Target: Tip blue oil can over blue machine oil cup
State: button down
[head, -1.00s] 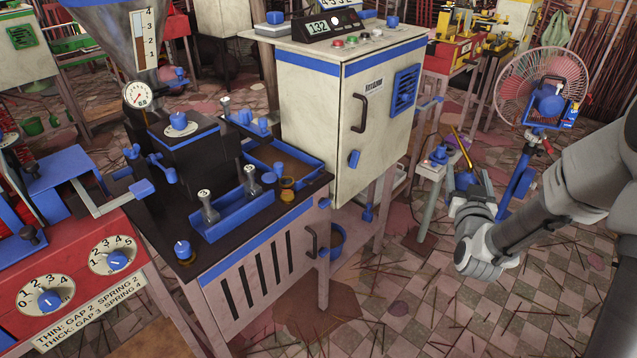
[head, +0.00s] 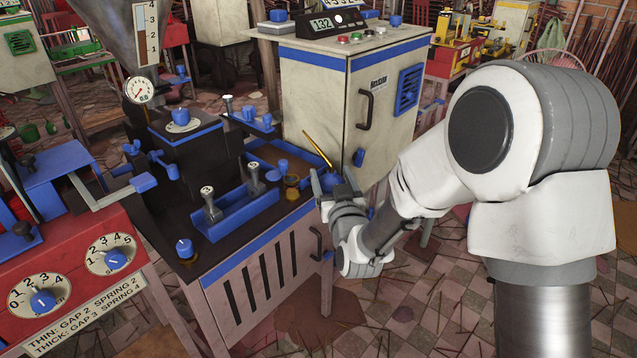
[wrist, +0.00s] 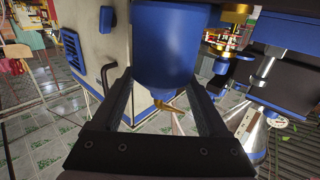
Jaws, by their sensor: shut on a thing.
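My gripper (head: 338,192) is shut on the blue oil can, whose blue body (head: 331,181) shows between the fingers. Its thin gold spout (head: 318,150) points up and to the left in the head view. In the wrist view the can's blue body (wrist: 172,50) fills the space between my gripper's fingers (wrist: 165,95), with a bit of gold below it. The machine's oil cup (head: 291,188) looks like a small amber cup at the right front edge of the black-topped machine. The can is just right of this cup, apart from it in the picture.
A blue tray (head: 238,213) with numbered plungers lies left of the cup. A brown-filled blue tray (head: 268,157) is behind it. A white cabinet (head: 325,100) with a handle stands close behind the can. The tiled floor (head: 440,290) at the right front is strewn with sticks.

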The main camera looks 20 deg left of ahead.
jog(key=shift+s+a+n+y, duration=0.2)
jog(key=shift+s+a, duration=0.15)
jog(key=shift+a, duration=0.3)
jog(key=shift+s+a+n+y, duration=0.1)
jog(key=shift+s+a+y, duration=0.15)
jog(key=shift+a, duration=0.35)
jog(key=p, duration=0.1)
jog(key=g+p, duration=0.1)
jog(key=p, duration=0.1)
jog(key=shift+s+d+r+n+h, duration=0.1)
jog(key=shift+d+n+h, duration=0.15)
jog(key=shift+d+n, duration=0.15)
jog(key=d+n+p, duration=0.1)
jog(key=p, duration=0.2)
jog(key=f+g+h+p, duration=0.1)
jog(key=p, duration=0.3)
jog(key=shift+s+d+f+n+g+h, duration=0.15)
jog(key=shift+s+d+n+g+h, duration=0.15)
jog(key=shift+d+n, duration=0.1)
jog(key=shift+d+f+n+g+h+p, duration=0.3)
jog(key=shift+f+n+h+p, duration=0.1)
jog(key=shift+f+h+p, duration=0.15)
jog(key=shift+d+f+n+g+h+p, duration=0.25)
jog(key=shift+f+n+g+h+p, duration=0.15)
jog(key=shift+p, duration=0.2)
jog(key=shift+s+r+p, duration=0.1)
jog(key=shift+r+p, duration=0.05)
jog(key=shift+p, duration=0.3)
